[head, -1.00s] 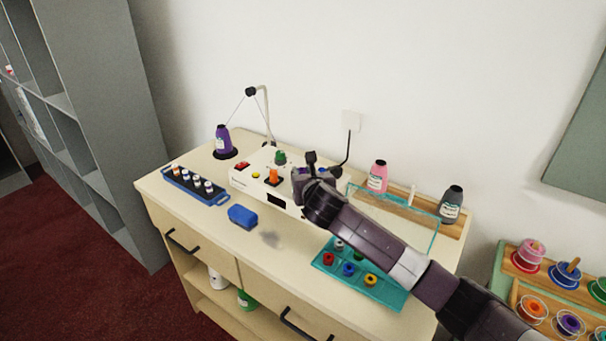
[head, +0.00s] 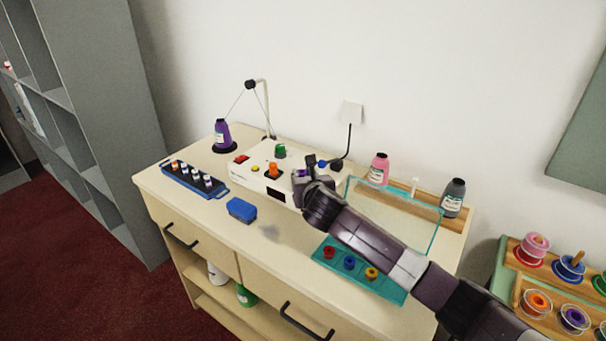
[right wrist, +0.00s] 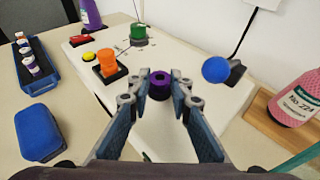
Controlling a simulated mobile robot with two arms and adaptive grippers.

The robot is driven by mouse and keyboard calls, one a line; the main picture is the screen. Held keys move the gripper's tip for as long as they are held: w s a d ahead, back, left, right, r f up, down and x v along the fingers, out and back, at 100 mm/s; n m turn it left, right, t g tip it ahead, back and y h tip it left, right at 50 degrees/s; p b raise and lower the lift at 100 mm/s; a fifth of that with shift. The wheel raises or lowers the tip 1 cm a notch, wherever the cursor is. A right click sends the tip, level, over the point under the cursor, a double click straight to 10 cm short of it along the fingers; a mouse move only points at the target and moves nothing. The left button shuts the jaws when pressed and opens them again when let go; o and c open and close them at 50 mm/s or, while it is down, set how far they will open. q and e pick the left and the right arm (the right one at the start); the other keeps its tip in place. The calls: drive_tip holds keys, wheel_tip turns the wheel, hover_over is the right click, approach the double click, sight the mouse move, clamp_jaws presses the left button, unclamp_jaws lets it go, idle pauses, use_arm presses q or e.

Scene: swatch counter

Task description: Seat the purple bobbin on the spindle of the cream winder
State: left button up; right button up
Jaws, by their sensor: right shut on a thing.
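The cream winder (head: 242,177) stands at the back of the counter, with a red switch, a yellow button, an orange part (right wrist: 107,64), a green part (right wrist: 138,34) and a blue ball-shaped knob (right wrist: 215,69) on it. My right gripper (head: 302,182) is over the right part of the winder. In the right wrist view its fingers (right wrist: 160,90) are shut on the purple bobbin (right wrist: 159,86), whose dark centre hole faces the camera. The spindle is not distinguishable; whether the bobbin touches the winder I cannot tell. My left gripper is not in view.
A purple thread cone (head: 222,134) stands left of the winder. A blue rack (head: 194,180) of small spools and a blue box (head: 241,210) lie in front. A teal tray (head: 391,292) with bobbins, a clear panel (head: 437,231) and pink (head: 379,168) and grey (head: 453,197) cones are at right.

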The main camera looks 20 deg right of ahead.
drive_tip(key=o, duration=0.8)
drive_tip(key=shift+s, duration=0.15)
drive_tip(key=v, duration=1.1)
drive_tip(key=shift+s, duration=0.4)
drive_tip(key=shift+r, duration=0.15)
